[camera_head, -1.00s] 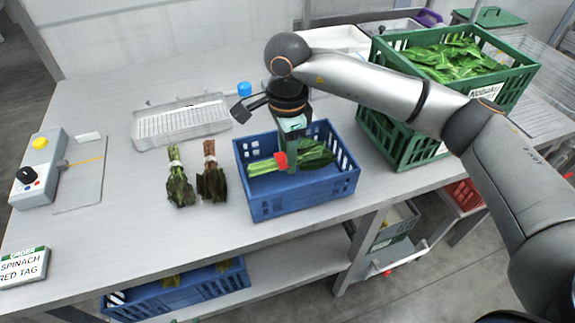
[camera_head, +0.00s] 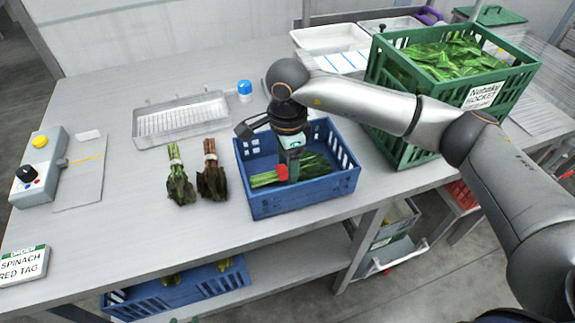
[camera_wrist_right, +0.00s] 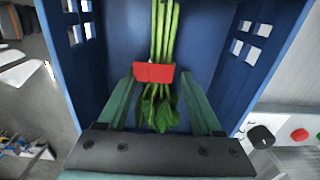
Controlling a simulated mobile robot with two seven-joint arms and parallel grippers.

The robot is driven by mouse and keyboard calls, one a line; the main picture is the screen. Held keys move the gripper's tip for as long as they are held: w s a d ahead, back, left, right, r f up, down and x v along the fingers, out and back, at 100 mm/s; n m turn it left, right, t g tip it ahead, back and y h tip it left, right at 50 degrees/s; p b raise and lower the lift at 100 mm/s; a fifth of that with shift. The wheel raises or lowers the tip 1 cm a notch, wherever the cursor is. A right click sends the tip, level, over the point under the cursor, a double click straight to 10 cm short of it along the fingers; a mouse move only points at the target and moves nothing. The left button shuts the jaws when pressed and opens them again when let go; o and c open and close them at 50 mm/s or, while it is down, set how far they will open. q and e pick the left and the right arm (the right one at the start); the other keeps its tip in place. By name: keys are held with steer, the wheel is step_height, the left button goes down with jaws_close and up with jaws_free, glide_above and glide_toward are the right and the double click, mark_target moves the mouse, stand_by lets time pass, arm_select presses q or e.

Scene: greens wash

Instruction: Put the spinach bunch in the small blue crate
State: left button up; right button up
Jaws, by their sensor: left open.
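The spinach bunch (camera_head: 314,164), with long green stems and a red tag (camera_head: 282,173), lies low inside the small blue crate (camera_head: 300,203). My right gripper (camera_head: 290,178) reaches down into the crate, its fingers on either side of the bunch. In the right wrist view, the stems (camera_wrist_right: 166,35) and leaves (camera_wrist_right: 158,112) run between the two green fingers (camera_wrist_right: 158,82). Narrow gaps seem to show beside the red tag, but contact with the stems is not clear. My left gripper is not in view.
Two darker, wilted bunches (camera_head: 180,185) (camera_head: 211,178) lie left of the crate. A drain tray (camera_head: 180,120) and blue-capped jar (camera_head: 244,91) stand behind. A large green crate (camera_head: 400,145) of leaves stands at right. A control box (camera_head: 40,170) is far left.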

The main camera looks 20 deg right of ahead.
steer(key=shift+r, duration=0.1)
steer(key=shift+r, duration=0.2)
step_height(320, 180, up, 12)
stand_by(0.4)
steer(key=shift+s+f, duration=0.1)
steer(key=shift+f, duration=0.1)
